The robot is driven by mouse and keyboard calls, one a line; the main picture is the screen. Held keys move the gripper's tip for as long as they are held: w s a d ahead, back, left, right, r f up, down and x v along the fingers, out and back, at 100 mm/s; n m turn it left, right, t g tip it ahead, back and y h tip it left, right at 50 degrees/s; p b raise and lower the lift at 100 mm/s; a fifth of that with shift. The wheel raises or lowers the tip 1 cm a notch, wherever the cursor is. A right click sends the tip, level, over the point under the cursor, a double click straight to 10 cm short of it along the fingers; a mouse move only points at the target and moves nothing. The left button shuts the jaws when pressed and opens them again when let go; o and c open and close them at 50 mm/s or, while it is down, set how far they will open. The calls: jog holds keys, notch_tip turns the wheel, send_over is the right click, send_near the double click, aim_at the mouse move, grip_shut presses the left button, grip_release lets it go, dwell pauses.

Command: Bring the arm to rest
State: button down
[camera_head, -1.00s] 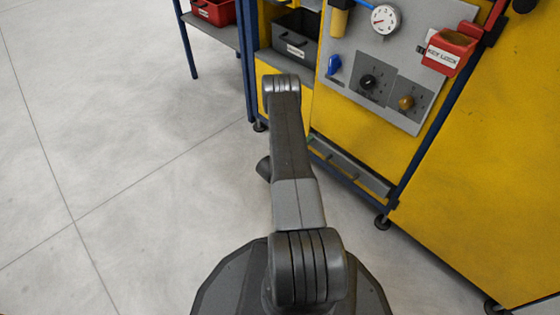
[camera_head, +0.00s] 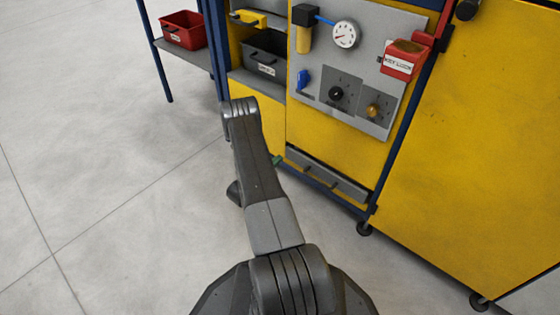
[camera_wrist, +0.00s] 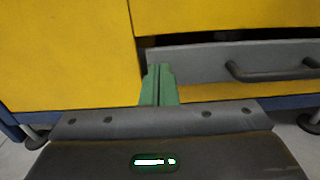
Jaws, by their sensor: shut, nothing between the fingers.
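My gripper (camera_wrist: 159,72) shows its green fingers in the middle of the wrist view. The fingers are together and empty. They point at the yellow cabinet front, beside the left end of a grey drawer (camera_wrist: 210,62). In the head view, a small green part of my gripper (camera_head: 277,160) shows just right of my arm, and the rest is hidden behind the arm. My dark grey arm (camera_head: 258,180) is bent and leans up and to the left. I cannot tell the exact gap between fingertips and cabinet.
The yellow cabinet (camera_head: 470,150) fills the right. Its grey panel (camera_head: 310,99) carries a gauge (camera_head: 344,33), knobs and a red lock box (camera_head: 402,60). A black bin (camera_head: 265,54) and a red bin (camera_head: 183,30) stand on shelves. The floor at left is clear.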

jog(key=p+v, duration=0.2)
jog(key=v, duration=0.7)
jog(key=shift+a, duration=0.15)
jog(key=shift+w, duration=0.2)
